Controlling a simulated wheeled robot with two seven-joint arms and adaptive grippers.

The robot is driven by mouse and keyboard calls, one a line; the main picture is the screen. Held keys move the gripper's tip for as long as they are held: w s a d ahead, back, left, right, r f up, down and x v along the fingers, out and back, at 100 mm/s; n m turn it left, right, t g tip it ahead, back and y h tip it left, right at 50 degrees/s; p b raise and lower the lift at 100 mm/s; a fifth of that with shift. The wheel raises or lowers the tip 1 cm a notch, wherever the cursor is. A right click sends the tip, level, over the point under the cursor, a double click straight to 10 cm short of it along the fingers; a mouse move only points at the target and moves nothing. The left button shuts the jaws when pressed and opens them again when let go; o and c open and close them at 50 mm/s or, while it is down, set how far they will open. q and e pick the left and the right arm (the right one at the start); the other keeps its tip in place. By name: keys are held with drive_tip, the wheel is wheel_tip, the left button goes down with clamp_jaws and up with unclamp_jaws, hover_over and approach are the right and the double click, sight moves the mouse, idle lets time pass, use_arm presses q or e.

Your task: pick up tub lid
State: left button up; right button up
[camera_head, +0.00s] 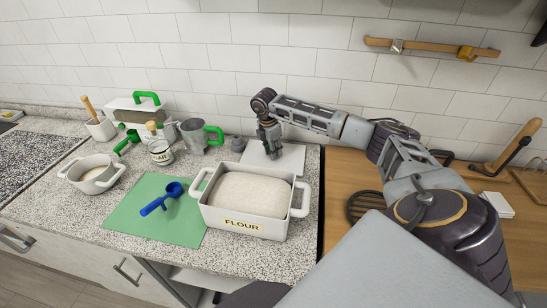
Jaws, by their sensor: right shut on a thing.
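The tub lid (290,163) is a flat white square piece at the back of the granite counter, behind the white tub (273,228) marked FLOUR. The tub is open and full of pale flour. My right gripper (273,153) reaches in from the right, points down at the lid, and is shut on it. Its fingers cover part of the lid, so the exact grip is hard to see. The lid looks flat, at or close to the counter. My left gripper is not in view.
A blue scoop (161,199) lies on a green mat (185,230) left of the tub. A white pot (92,174), a metal jug (194,136) and a green-handled container (140,109) stand further left. A wooden surface (345,185) lies to the right.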

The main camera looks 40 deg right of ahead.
clamp_jaws()
drive_tip(key=shift+r, duration=0.1)
wheel_tip(320, 180, up, 10)
drive_tip(key=b, duration=0.1)
idle(0.4)
idle(0.5)
